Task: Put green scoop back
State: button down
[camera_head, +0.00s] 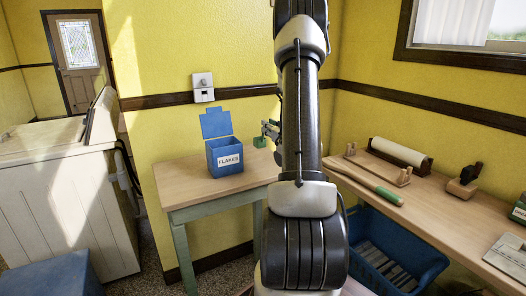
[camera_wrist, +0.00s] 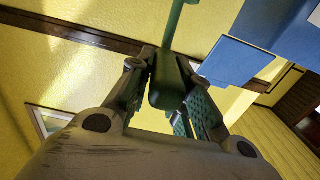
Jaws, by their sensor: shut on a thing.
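My gripper (camera_head: 268,131) is shut on the green scoop (camera_head: 260,141) and holds it in the air above the small wooden table, just right of the flakes box. In the wrist view the scoop (camera_wrist: 172,85) sits between the two fingers, its thin part reaching up out of the picture. The blue flakes box (camera_head: 226,157) stands upright on the table with its lid (camera_head: 216,122) raised open at the back. Its inside is mostly hidden. The blue box also shows at the upper right of the wrist view (camera_wrist: 285,30), apart from the scoop.
The small table (camera_head: 190,190) is otherwise bare. A wooden counter (camera_head: 440,212) at the right carries a roller, a green-handled tool (camera_head: 378,187) and a brown block. A blue basket (camera_head: 385,250) sits beneath it. A white washer (camera_head: 70,190) stands at the left. A yellow wall is behind.

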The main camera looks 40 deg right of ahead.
aim_at(263, 139)
notch_tip(263, 139, down, 7)
dwell(0.3)
jog(key=shift+f, duration=0.1)
jog(key=c, duration=1.3)
grip_release()
